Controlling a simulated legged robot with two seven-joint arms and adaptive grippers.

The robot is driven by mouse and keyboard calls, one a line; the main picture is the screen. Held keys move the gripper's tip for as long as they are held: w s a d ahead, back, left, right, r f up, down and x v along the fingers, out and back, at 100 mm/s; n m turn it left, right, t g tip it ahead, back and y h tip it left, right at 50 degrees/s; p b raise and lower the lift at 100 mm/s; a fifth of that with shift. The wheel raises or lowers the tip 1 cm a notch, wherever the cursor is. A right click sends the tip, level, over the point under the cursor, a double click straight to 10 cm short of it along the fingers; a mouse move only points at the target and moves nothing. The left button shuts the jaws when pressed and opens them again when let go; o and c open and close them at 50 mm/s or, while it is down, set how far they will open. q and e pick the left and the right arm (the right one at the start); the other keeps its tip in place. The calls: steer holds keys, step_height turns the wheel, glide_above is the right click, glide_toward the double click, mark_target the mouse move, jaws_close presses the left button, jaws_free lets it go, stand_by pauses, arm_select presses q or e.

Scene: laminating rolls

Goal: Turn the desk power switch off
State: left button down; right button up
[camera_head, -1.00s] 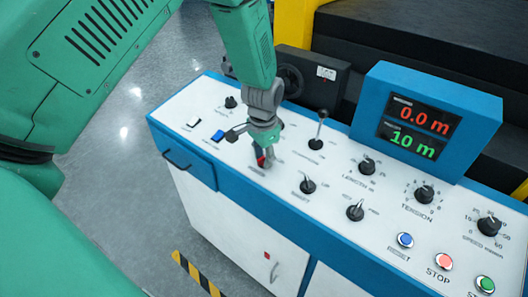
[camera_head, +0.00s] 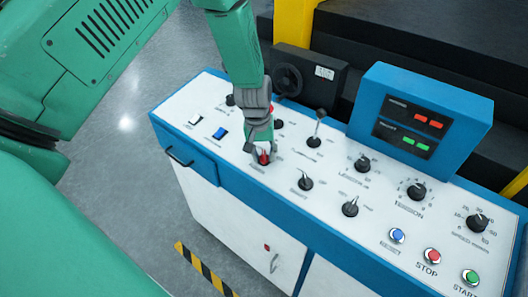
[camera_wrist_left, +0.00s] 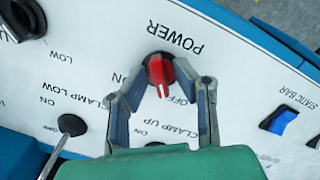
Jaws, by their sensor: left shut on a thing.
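The desk power switch is a red rotary knob (camera_head: 264,158) on the white panel of the blue-edged control desk (camera_head: 290,215). In the left wrist view the red knob (camera_wrist_left: 160,72) sits below the upside-down word POWER, and its pointer is turned toward the OFF side. My left gripper (camera_head: 262,148) reaches down over the knob. In the wrist view its two fingers (camera_wrist_left: 160,95) stand on either side of the knob, shut on it. My right gripper is not in view.
Black selector knobs (camera_head: 304,183) and a lever (camera_head: 316,130) are to the right. The display box (camera_head: 420,115) stands at the back right.

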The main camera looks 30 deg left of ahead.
arm_select(q)
steer(key=shift+w+r+n, duration=0.15)
steer(key=shift+w+n, duration=0.1)
steer(key=shift+n, duration=0.55)
steer(key=c, duration=1.6)
jaws_free()
steer(key=shift+a+r, duration=0.1)
steer(key=shift+r, duration=0.2)
steer(key=r, duration=0.7)
steer(key=s+a+r, duration=0.1)
steer(key=r, duration=0.3)
